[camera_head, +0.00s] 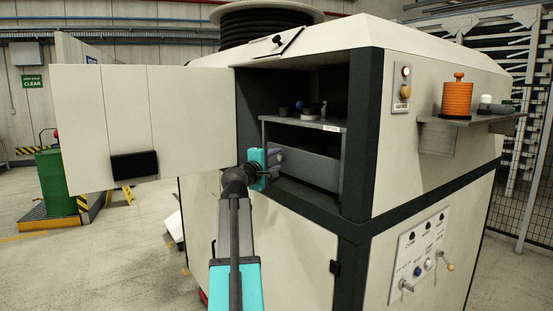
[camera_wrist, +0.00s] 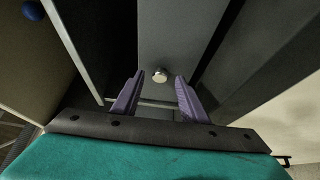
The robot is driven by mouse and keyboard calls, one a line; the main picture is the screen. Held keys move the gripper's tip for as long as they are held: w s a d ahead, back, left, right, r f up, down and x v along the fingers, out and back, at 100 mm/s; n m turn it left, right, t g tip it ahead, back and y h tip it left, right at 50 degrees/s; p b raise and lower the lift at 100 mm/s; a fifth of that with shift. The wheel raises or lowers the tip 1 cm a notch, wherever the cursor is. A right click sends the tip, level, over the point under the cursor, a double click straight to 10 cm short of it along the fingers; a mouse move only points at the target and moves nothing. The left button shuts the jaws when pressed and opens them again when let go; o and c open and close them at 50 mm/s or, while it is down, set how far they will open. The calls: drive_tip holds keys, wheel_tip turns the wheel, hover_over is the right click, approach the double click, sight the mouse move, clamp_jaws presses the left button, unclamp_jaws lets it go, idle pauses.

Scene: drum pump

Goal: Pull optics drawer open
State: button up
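The grey optics drawer (camera_head: 308,167) sits low in the open upper compartment of the cream cabinet, under a grey shelf. In the wrist view its grey front (camera_wrist: 175,40) fills the middle, with a round silver knob (camera_wrist: 159,75) on it. In the wrist view my gripper's purple fingers (camera_wrist: 158,82) are open, one on each side of the knob. The knob lies near the fingertips, and I see no contact with it.
The cabinet door (camera_head: 190,120) stands swung open to the left. The grey shelf (camera_head: 300,124) above the drawer carries small dark and pale items. A side ledge (camera_head: 450,135) holds an orange ribbed part (camera_head: 457,98).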

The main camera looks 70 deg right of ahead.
drive_tip(key=shift+d, duration=0.4)
clamp_jaws()
drive_tip(key=shift+s, duration=0.1)
